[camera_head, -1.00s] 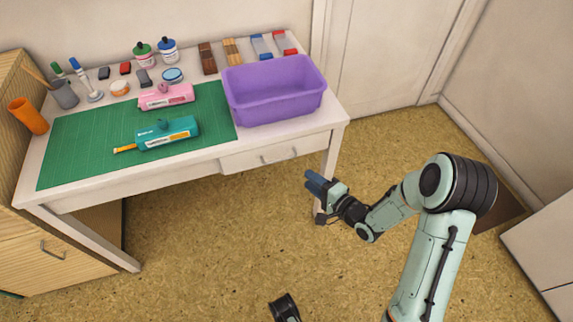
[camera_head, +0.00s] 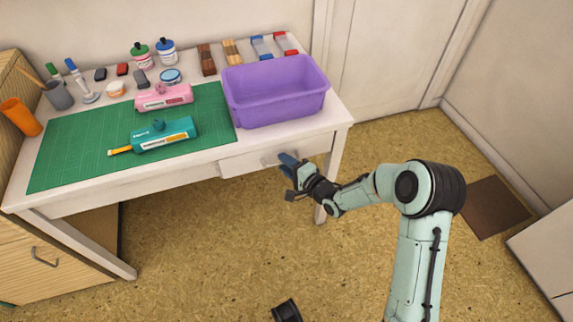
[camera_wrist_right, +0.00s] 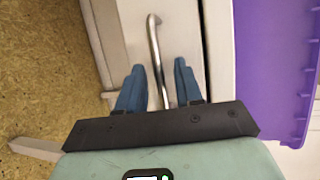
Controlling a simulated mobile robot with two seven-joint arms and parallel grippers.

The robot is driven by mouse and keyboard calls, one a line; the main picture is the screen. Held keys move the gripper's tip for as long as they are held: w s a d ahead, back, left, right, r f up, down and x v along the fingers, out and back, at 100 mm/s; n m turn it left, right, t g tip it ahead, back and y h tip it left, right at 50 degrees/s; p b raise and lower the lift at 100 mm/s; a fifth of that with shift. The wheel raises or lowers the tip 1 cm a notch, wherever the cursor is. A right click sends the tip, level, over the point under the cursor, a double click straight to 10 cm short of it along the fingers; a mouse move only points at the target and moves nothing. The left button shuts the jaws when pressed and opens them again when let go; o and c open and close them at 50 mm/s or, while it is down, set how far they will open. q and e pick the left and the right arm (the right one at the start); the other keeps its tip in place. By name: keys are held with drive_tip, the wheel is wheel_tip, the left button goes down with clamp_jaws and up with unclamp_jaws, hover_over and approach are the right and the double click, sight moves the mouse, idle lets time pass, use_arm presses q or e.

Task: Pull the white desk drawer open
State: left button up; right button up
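The white desk drawer (camera_head: 245,163) is at the right end of the white desk's front, below the purple bin, and looks shut. Its metal bar handle (camera_wrist_right: 155,50) shows in the right wrist view, running between the blue fingers. My right gripper (camera_head: 284,163) is at the drawer front by the handle. In the right wrist view the right gripper (camera_wrist_right: 157,85) is open, one finger on each side of the handle, with gaps to both. My left gripper is not recognisable; only a dark part shows at the bottom edge of the head view.
On the desk (camera_head: 120,183) are a purple bin (camera_head: 275,110), a green mat (camera_head: 75,150), and teal (camera_head: 165,134) and pink (camera_head: 164,97) stamp items. A wooden cabinet (camera_head: 40,262) stands at the left. The floor before the drawer is clear.

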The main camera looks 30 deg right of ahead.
clamp_jaws()
idle(1.4)
